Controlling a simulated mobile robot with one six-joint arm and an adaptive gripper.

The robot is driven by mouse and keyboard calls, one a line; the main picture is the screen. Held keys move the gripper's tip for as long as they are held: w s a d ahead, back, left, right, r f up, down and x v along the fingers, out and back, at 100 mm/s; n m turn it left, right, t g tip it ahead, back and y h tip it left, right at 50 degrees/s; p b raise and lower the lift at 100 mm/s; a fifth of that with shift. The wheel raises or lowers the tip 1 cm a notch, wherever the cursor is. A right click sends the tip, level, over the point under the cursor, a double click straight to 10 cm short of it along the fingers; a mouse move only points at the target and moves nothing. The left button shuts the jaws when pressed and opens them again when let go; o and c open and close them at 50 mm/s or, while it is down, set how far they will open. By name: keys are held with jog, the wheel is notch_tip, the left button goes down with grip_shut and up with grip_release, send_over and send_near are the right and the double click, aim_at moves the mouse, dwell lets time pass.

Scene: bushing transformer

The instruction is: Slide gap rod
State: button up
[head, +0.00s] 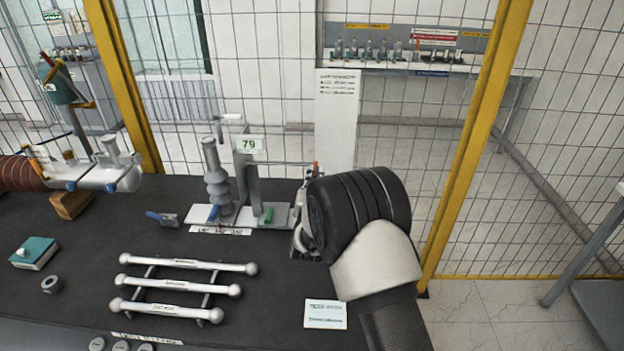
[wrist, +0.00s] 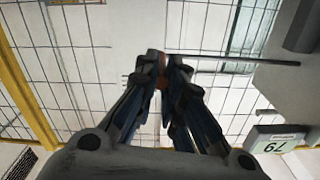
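The gap rod (wrist: 235,59) is a thin dark horizontal rod in the wrist view. It runs from the grey upright plate to an orange-brown end (wrist: 162,72) between my fingertips. My gripper (wrist: 166,72) appears shut on that end. In the head view my gripper (head: 310,185) is right of the grey upright plate (head: 245,172) marked with a "79" tag (head: 249,145). A small orange-red end shows there, and my wrist hides most of the fingers. A grey ribbed bushing (head: 216,180) stands left of the plate on a white base (head: 200,214).
Three white rods (head: 178,285) with ball ends lie on a rack in front. A teal box (head: 34,252), a metal ring (head: 52,284) and a white card (head: 325,314) lie on the dark table (head: 95,225). A mesh fence (head: 260,60) with yellow posts stands behind.

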jog(key=shift+o, duration=1.3)
jog(key=shift+r, duration=0.1)
jog(key=shift+o, duration=0.6)
jog(key=shift+s+f, duration=0.4)
jog(key=shift+o, duration=0.5)
jog(key=s, duration=0.1)
jog(key=s+f, duration=0.2)
jog(key=shift+s, duration=0.35)
jog(key=s+a+r, duration=0.1)
jog(key=s+r, duration=0.3)
jog(key=s, duration=0.5)
jog(key=s+d+r+n+g+y, duration=0.2)
jog(key=s+d+r+g, duration=0.5)
jog(key=s+r, duration=0.2)
jog(key=s+d+g, duration=0.3)
jog(key=s+d, duration=0.1)
jog(key=s, duration=1)
jog(key=s+d+g+h, duration=0.1)
jog(key=s+d+g, duration=0.2)
jog(key=s, duration=1.1)
jog(key=shift+s+d+n, duration=0.25)
jog(key=shift+d+n, duration=0.05)
jog(key=shift+d, duration=0.9)
